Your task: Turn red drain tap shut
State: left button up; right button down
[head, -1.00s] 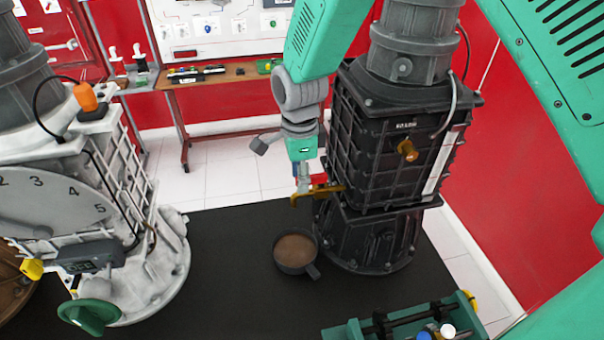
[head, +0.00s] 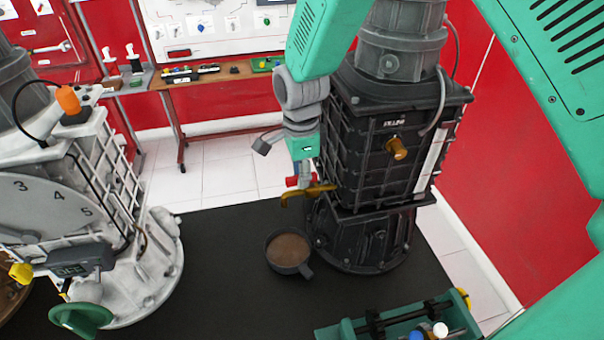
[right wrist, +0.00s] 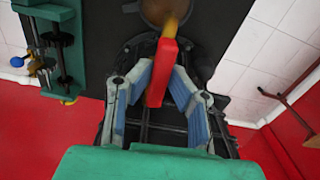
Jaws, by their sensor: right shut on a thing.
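The red tap handle (head: 291,182) sits on a brass drain tap (head: 312,191) low on the left side of the black engine block (head: 375,150). My right gripper (head: 304,175) reaches down to it, shut on the red handle. In the right wrist view the handle (right wrist: 161,72) stands between the two fingers of my right gripper (right wrist: 161,85), slightly tilted, with the brass spout (right wrist: 176,20) beyond it. The fingers partly hide the tap in the head view. A dark mug (head: 290,252) of brown liquid stands below the spout. My left gripper is not in view.
A white engine trainer (head: 125,200) with a numbered dial and green funnel stands at the left. The black mat (head: 215,260) between the engines is mostly clear.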

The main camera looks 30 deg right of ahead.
jog(key=n, duration=0.3)
jog(key=shift+s+a+r+n, duration=0.2)
jog(key=shift+a+n, duration=0.1)
jog(key=shift+n, duration=0.1)
jog(key=shift+s+d+f+n, duration=0.1)
jog(key=shift+s+d+n, duration=0.3)
jog(key=shift+n, duration=1.85)
jog(key=shift+s+d+f+n, duration=0.1)
jog(key=shift+s+d+n, duration=0.3)
jog(key=shift+n, duration=1.8)
jog(key=shift+s+d+f+n, duration=0.15)
jog(key=shift+s+n, duration=0.45)
jog(key=shift+n, duration=1.65)
jog(key=shift+s+d, duration=0.1)
